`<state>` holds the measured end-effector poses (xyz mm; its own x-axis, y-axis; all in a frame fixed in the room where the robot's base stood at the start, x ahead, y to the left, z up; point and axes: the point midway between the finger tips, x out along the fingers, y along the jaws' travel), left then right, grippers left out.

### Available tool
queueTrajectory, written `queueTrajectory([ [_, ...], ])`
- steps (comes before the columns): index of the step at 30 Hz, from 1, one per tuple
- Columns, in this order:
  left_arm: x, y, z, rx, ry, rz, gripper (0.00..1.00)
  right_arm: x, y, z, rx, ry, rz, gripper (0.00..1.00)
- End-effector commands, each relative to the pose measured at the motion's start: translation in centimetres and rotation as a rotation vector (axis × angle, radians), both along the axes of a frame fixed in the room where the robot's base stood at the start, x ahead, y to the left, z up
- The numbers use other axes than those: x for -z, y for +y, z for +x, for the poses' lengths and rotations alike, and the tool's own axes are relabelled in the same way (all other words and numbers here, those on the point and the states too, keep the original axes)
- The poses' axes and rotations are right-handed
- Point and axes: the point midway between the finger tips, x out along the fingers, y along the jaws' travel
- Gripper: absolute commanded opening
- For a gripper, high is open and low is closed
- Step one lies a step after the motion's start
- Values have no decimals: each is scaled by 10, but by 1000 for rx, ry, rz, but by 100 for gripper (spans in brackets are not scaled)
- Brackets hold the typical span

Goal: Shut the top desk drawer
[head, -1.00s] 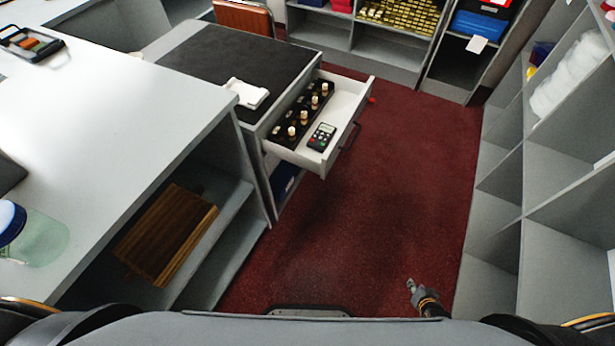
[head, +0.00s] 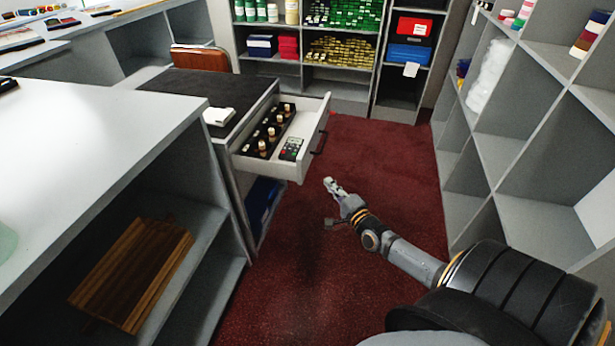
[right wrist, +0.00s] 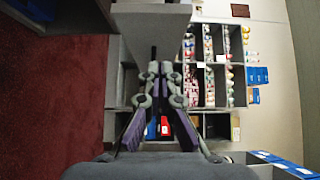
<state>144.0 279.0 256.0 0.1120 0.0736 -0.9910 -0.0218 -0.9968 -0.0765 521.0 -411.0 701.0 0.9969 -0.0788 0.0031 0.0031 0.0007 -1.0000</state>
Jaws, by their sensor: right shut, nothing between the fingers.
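The top desk drawer (head: 303,168) stands pulled out from the grey desk (head: 205,84) in the head view. Its dark handle (head: 319,142) is on the front panel, facing right. Inside lie a black rack of small bottles (head: 268,133) and a dark remote-like device (head: 291,149). My right gripper (head: 328,183) is shut and empty, in front of the drawer and a little to the right of it. In the right wrist view the gripper (right wrist: 158,70) points ahead with its fingers together, and a grey panel shows beyond them at the top. My left gripper is not in view.
A white counter (head: 85,130) with a brown wooden board (head: 135,275) on its lower shelf stands at left. Grey cubby shelves (head: 510,150) line the right side. The dark red carpet (head: 380,150) between them is clear. A brown chair (head: 200,60) stands behind the desk.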

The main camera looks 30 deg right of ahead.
Motion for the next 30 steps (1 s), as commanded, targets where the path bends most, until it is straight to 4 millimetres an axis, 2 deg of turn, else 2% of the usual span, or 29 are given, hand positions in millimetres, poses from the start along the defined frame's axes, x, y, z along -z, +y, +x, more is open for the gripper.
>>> queueTrajectory([
  [1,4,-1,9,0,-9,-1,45,3,-1,12,2,-4,2,0],
  [7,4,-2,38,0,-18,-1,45,4,-4,55,1,-4,1,0],
  [12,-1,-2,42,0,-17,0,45,1,13,75,1,0,4,0],
  [18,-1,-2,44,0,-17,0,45,1,21,85,0,2,-1,0],
  [30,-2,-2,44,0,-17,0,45,1,22,85,-1,2,-1,0],
])
